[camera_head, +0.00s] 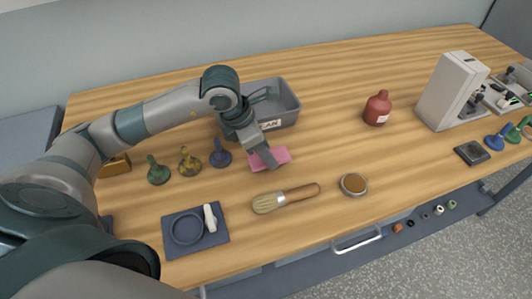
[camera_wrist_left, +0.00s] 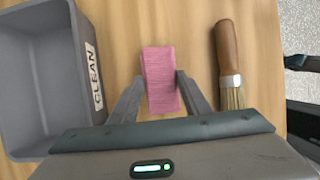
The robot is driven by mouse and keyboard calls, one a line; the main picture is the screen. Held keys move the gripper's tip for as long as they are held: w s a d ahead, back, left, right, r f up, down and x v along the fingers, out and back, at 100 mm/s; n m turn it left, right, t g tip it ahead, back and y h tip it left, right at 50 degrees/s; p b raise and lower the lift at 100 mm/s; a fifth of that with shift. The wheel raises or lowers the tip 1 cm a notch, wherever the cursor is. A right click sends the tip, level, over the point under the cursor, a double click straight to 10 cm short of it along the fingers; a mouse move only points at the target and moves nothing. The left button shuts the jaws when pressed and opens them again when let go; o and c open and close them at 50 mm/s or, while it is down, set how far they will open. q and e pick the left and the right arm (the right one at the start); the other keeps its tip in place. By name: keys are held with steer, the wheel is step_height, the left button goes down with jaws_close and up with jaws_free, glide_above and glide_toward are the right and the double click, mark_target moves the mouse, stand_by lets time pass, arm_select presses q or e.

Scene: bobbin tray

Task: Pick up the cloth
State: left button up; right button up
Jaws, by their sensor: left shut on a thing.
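The cloth is a pink folded rectangle. It lies at the middle of the table in the head view (camera_head: 281,155), in front of the grey bin, and upright in the middle of the left wrist view (camera_wrist_left: 160,72). My left gripper (camera_head: 270,164) reaches down over it; in the left wrist view its two fingers (camera_wrist_left: 160,82) stand on either side of the cloth and are shut on it. I cannot tell whether the cloth is clear of the tabletop. My right gripper is in neither view.
A grey bin (camera_head: 288,115) labelled CLEAN stands behind the cloth. A brush (camera_head: 268,203) lies in front, with a round tin (camera_head: 353,184) to its right. Small stamps (camera_head: 221,153) stand left.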

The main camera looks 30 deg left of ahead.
arm_select(q)
steer(key=r, duration=0.1)
steer(key=r+p, duration=0.1)
steer(key=shift+d+r, duration=0.3)
steer(key=shift+d, duration=0.1)
steer(key=d+r+p, duration=0.3)
steer(key=d+r, duration=0.3)
steer(key=d, duration=0.5)
steer(key=shift+s+p, duration=0.25)
steer(key=shift+p, duration=0.1)
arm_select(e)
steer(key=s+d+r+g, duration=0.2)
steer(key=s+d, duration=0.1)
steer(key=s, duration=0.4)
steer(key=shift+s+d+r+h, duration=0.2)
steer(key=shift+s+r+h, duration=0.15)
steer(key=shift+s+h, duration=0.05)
arm_select(q)
steer(key=shift+o, duration=0.4)
steer(key=shift+a+r, duration=0.1)
